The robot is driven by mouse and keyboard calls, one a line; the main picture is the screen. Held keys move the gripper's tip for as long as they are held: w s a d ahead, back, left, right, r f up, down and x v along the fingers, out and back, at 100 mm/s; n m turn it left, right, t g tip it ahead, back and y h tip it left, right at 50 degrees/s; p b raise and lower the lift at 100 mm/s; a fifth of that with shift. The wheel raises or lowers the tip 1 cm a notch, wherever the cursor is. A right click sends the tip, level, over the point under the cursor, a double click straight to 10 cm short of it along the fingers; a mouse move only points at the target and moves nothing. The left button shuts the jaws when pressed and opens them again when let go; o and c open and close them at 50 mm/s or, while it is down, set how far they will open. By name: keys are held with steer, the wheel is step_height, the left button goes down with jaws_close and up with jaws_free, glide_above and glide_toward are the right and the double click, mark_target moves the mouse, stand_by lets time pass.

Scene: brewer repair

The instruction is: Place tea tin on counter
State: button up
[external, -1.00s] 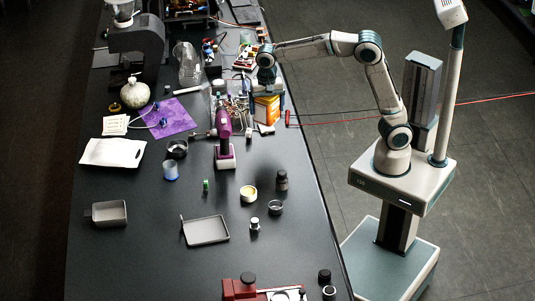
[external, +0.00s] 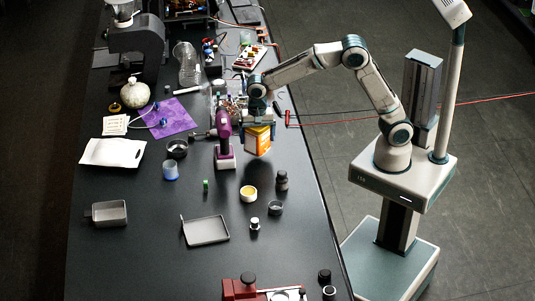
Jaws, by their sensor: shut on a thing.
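The tea tin (external: 257,141) is an orange box with a white top band and a pale label. It is tilted and hangs below my gripper (external: 258,121), which is shut on its upper part. The tin is over the right side of the black counter (external: 150,255), just right of a purple tool on a stand. It seems to be a little above the counter, but the gap under it is hard to tell. My gripper's fingers are small and partly merge with the dark background.
The purple tool (external: 223,124) stands close left of the tin. A dark bottle (external: 281,181), a yellow-filled jar (external: 248,194) and a dark ring (external: 275,208) lie toward the front. A red-handled tool (external: 288,118) is at the right edge.

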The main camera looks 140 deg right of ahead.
steer(key=shift+f, duration=1.6)
steer(key=shift+f, duration=0.2)
steer(key=o, duration=0.9)
